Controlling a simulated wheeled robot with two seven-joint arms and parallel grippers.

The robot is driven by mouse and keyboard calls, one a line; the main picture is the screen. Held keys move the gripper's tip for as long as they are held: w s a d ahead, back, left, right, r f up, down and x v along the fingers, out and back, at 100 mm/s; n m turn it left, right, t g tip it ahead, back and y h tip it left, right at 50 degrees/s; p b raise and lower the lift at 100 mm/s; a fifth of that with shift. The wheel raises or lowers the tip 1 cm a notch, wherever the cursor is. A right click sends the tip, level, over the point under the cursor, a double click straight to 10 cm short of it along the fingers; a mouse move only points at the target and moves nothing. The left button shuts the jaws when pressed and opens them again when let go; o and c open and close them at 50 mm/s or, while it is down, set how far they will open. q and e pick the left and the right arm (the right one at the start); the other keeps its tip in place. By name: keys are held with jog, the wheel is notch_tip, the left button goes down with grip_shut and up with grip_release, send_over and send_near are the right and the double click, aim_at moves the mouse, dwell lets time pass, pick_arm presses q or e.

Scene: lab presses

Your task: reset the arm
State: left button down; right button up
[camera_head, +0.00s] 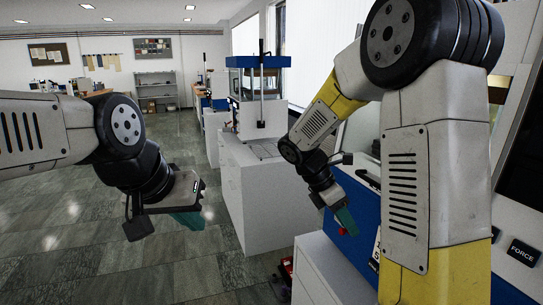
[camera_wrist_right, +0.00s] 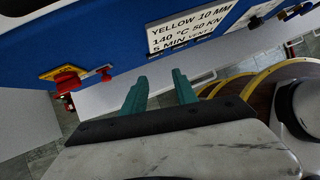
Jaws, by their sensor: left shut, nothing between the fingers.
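My left gripper (camera_head: 187,220) hangs over the tiled floor at the left of the head view, its teal fingers shut and empty. My right arm comes down from the upper right, elbow bent. My right gripper (camera_head: 347,222) points down in front of the blue press panel (camera_head: 362,207). In the right wrist view my right gripper (camera_wrist_right: 160,82) shows two teal fingers apart with nothing between them. A white card (camera_wrist_right: 190,27) reading "YELLOW 10 MM 140 °C 50 KN 5 MIN" is on the blue panel just beyond the fingertips.
A red and yellow switch (camera_wrist_right: 70,77) sits on the panel, left of the right fingers. A white cabinet (camera_head: 245,195) carries a blue-topped press (camera_head: 260,85) at the centre. A "FORCE" label (camera_head: 523,252) is at the right. Open floor (camera_head: 80,235) lies at the left.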

jog(key=s+a+r+m+t+y, duration=0.2)
jog(key=s+r+m+t+y, duration=0.1)
jog(key=s+m, duration=0.4)
jog(key=s+a+r+m+t+y, duration=0.3)
jog(key=s+r+m+y, duration=0.2)
jog(key=s+r+m, duration=0.3)
jog(key=m, duration=0.4)
jog(key=shift+m+t+y, duration=0.3)
jog(key=shift+m, duration=0.1)
jog(key=shift+r, duration=0.1)
